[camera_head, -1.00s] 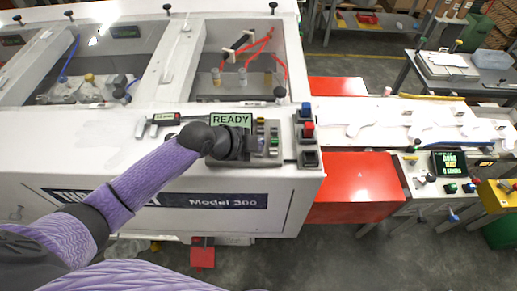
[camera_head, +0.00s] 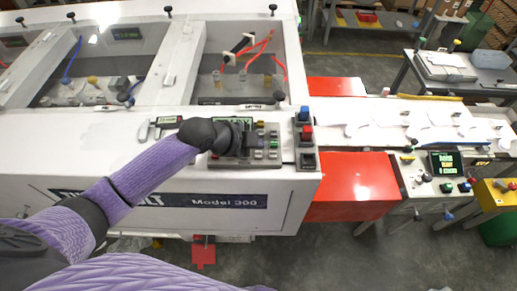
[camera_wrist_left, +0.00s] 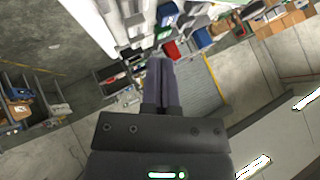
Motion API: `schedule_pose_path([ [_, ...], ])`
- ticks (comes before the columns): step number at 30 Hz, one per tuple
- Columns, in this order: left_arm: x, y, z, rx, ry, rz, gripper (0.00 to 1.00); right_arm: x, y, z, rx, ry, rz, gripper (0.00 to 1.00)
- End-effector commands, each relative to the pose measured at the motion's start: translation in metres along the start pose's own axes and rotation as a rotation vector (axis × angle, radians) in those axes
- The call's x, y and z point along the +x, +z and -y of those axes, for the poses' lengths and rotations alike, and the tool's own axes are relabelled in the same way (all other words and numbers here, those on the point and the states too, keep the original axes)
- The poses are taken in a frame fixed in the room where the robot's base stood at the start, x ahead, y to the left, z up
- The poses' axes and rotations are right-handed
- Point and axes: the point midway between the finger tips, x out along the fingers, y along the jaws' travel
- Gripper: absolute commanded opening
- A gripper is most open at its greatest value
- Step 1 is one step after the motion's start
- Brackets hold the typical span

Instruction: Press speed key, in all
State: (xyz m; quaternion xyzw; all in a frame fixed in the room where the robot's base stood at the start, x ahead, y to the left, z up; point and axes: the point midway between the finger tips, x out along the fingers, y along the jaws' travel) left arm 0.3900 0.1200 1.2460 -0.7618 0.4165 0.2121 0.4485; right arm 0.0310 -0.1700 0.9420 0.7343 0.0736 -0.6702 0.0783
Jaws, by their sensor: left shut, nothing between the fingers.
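The key panel (camera_head: 266,143) sits on the white Model 300 machine, with small grey, yellow and green keys. I cannot read which one is the speed key. A green display (camera_head: 246,120) at the panel's upper left is mostly covered by my left wrist. My left gripper (camera_head: 243,138) is over the left part of the panel and hides some keys there. Its fingers are hard to make out. In the left wrist view, my left gripper (camera_wrist_left: 161,68) has its fingers together with nothing between them. I cannot tell whether it touches a key. My right gripper is not in view.
A grey switch strip (camera_head: 304,140) with blue, red and black buttons stands just right of the panel. A caliper-like tool (camera_head: 165,121) lies left of my wrist. Red blocks (camera_head: 352,187) and a conveyor (camera_head: 395,118) are to the right. Open machine bays lie behind the panel.

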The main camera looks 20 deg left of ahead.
Motion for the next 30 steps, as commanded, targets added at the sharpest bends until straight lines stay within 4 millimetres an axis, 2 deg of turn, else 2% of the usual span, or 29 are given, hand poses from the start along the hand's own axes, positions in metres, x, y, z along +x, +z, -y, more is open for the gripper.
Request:
schedule_pose_path([
  [1,-0.007,-0.005,0.005,0.001,-0.001,0.000,0.00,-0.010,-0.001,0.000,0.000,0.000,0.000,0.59],
  [10,-0.028,-0.020,0.020,0.002,0.000,0.000,0.00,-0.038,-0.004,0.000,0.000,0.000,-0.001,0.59],
  [30,-0.026,-0.019,0.019,0.001,0.000,0.000,0.00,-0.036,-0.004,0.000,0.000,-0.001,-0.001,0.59],
])
